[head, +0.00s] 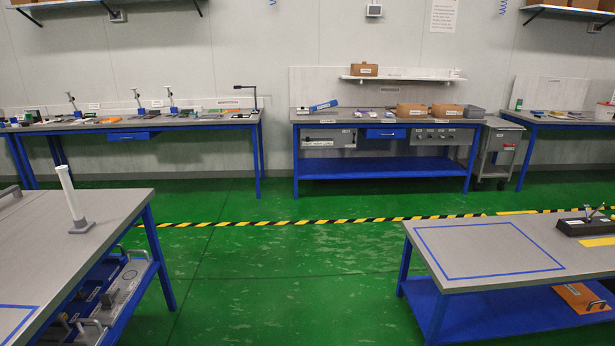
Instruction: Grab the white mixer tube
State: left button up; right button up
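A white tube (68,192) stands nearly upright, leaning slightly in the picture, on a small grey base (82,227). It is on the grey top of the near left table (110,203), close to that table's right edge. It is the only tall white tube that shows clearly. Neither of my grippers is in view.
The green floor (270,260) between the near left table and the near right table (500,225) is clear. Yellow-black tape (330,222) crosses it. Workbenches with tools and boxes line the back wall, including the middle bench (380,170). A grey cart (497,150) stands beside it.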

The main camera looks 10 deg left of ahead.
aim_at(63, 170)
jog(key=u, duration=0.4)
jog(key=i, duration=1.9)
jog(key=u, duration=1.9)
jog(key=i, duration=1.1)
jog(key=u, duration=0.95)
